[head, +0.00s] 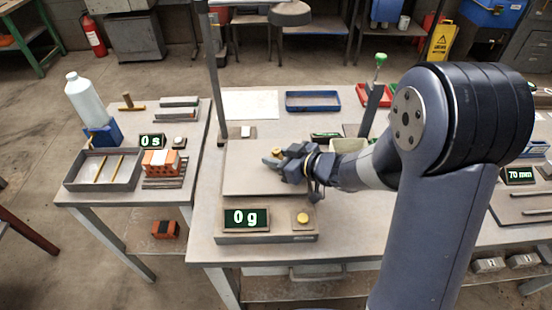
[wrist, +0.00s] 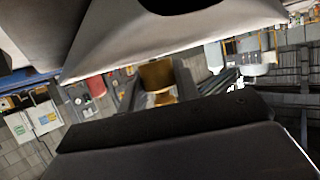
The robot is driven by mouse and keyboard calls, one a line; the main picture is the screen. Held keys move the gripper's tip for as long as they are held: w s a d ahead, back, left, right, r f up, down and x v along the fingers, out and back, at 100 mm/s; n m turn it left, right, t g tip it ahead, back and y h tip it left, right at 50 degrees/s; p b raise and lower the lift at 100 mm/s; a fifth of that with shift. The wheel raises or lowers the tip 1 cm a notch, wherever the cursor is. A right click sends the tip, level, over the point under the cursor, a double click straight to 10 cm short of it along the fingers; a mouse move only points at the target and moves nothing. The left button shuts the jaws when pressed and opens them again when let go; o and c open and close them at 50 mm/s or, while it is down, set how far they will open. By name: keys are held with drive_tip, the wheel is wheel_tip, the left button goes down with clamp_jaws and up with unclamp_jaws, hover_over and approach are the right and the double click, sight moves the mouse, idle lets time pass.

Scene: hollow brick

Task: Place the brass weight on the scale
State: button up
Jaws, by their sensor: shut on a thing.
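The brass weight (head: 277,152) is a small brassy piece at my gripper (head: 272,160) in the head view. A brass-coloured piece (wrist: 157,75) also shows between the grey jaw parts in the wrist view. My gripper is shut on the weight and hides most of it. The scale (head: 240,182) has a wide grey plate and a front panel, and its display (head: 246,218) reads 0 g. My gripper is over the far right part of the plate. I cannot tell the exact height of the weight above it.
A round yellow button (head: 302,218) is on the scale's front panel. A post (head: 214,80) with a lamp-like arm stands behind left. A pale box (head: 350,158) is right of the plate, partly behind my arm. A blue tray (head: 313,101) lies at the back.

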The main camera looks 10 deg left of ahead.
drive_tip(key=shift+f, duration=0.15)
drive_tip(key=shift+s+d+f+b, duration=0.1)
drive_tip(key=shift+s+f+b, duration=0.3)
drive_tip(key=shift+f, duration=0.25)
drive_tip(key=o, duration=1.1)
drive_tip(key=shift+f, duration=0.15)
drive_tip(key=shift+r, duration=0.35)
drive_tip(key=shift+w+d+r+p, duration=0.15)
drive_tip(key=shift+r+p, duration=0.2)
drive_tip(key=shift+p, duration=0.05)
drive_tip(key=p+v, duration=0.1)
drive_tip(key=v, duration=1)
drive_tip(key=shift+d+r, duration=0.15)
drive_tip(key=shift+r, duration=0.15)
